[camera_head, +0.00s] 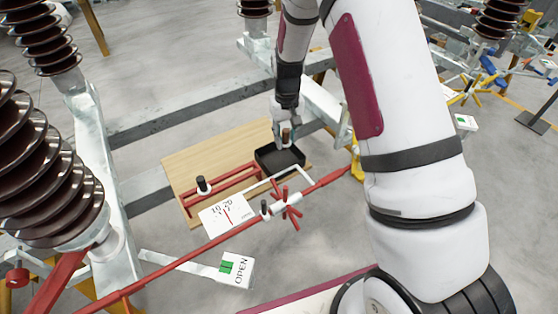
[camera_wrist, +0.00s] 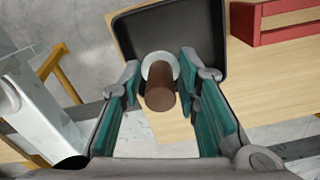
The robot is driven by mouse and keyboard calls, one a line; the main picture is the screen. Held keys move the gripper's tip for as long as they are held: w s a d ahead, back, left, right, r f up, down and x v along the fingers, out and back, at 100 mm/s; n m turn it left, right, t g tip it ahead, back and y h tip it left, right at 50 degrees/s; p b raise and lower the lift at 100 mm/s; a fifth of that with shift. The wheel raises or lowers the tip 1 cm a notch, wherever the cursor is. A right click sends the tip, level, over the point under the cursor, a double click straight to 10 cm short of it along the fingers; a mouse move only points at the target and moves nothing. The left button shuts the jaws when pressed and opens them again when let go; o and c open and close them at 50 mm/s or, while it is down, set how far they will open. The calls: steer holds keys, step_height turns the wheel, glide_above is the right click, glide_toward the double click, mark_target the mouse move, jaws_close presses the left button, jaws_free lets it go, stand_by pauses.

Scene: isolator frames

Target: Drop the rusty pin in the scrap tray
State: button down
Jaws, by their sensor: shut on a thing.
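The rusty pin (camera_wrist: 159,98) is a brown cylinder with a pale round collar (camera_wrist: 151,66). My gripper (camera_wrist: 160,85) is shut on it, with a teal-padded finger on each side. In the head view my gripper (camera_head: 282,130) points down, and the brown top of the pin (camera_head: 286,137) shows at its fingers. The scrap tray (camera_head: 268,167) is a shallow black box on a wooden board. The pin is over the tray in the head view. In the wrist view the collar overlaps the tray (camera_wrist: 125,38). The exact height above the tray floor is unclear.
The wooden board (camera_head: 190,160) carries a red holder (camera_head: 225,182) with a dark-topped pin (camera_head: 202,184) at its left. A white gauge card (camera_head: 228,212) and a red rod (camera_head: 205,247) with red spokes lie in front. Ribbed brown insulators (camera_head: 35,165) stand at the left.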

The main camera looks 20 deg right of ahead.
steer(key=shift+f, duration=0.2)
steer(key=c, duration=1.1)
jaws_free()
step_height(320, 180, up, 11)
steer(key=shift+r, duration=0.55)
